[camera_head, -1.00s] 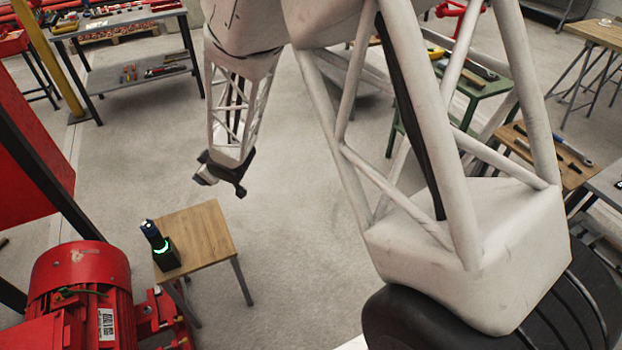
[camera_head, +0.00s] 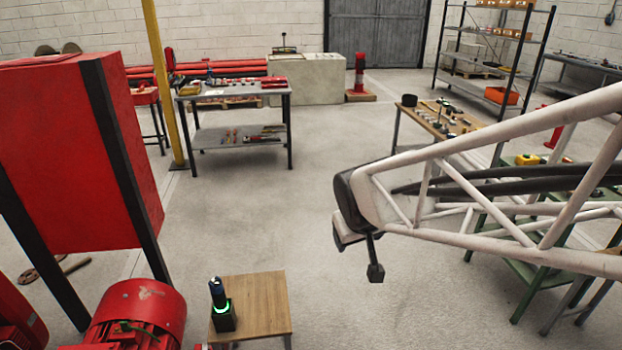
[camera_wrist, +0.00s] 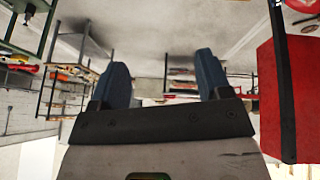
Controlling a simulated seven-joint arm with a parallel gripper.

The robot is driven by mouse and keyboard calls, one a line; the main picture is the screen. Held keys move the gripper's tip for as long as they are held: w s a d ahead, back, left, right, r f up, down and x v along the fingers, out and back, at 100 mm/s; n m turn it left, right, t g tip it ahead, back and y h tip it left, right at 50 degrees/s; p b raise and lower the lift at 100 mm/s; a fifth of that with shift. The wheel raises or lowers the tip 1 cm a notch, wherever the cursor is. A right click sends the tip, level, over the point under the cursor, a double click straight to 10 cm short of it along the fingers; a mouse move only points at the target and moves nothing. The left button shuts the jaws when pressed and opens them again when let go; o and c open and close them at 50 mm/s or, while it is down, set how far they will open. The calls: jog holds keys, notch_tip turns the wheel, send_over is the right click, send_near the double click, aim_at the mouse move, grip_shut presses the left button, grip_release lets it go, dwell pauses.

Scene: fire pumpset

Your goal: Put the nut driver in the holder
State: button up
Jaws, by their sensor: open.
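My gripper (camera_wrist: 162,72) is open in the wrist view, with two blue fingers spread apart and nothing between them. In the head view my gripper (camera_head: 360,245) hangs at the end of my white lattice arm, above open floor and right of a small wooden table (camera_head: 265,308). A black block with a green glowing ring (camera_head: 224,318) stands on that table, with a dark upright item (camera_head: 217,292) in it. I cannot tell whether these are the holder and the nut driver. No nut driver can be made out clearly elsewhere among the small tools.
A tool-covered workbench (camera_head: 232,97) stands at the back left, and a wooden tool table (camera_head: 440,122) at the back right. A green table (camera_head: 540,262) is partly behind my arm. Red machinery (camera_head: 135,312) and a red cabinet (camera_head: 70,160) border the left. The middle floor is clear.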

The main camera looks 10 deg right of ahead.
jog(key=s+r+m+g+y, duration=0.1)
jog(key=s+r, duration=0.3)
jog(key=s, duration=1.2)
jog(key=shift+d+m+g, duration=0.15)
jog(key=shift+m+g, duration=0.35)
jog(key=shift+g, duration=0.4)
jog(key=shift+s+r, duration=0.1)
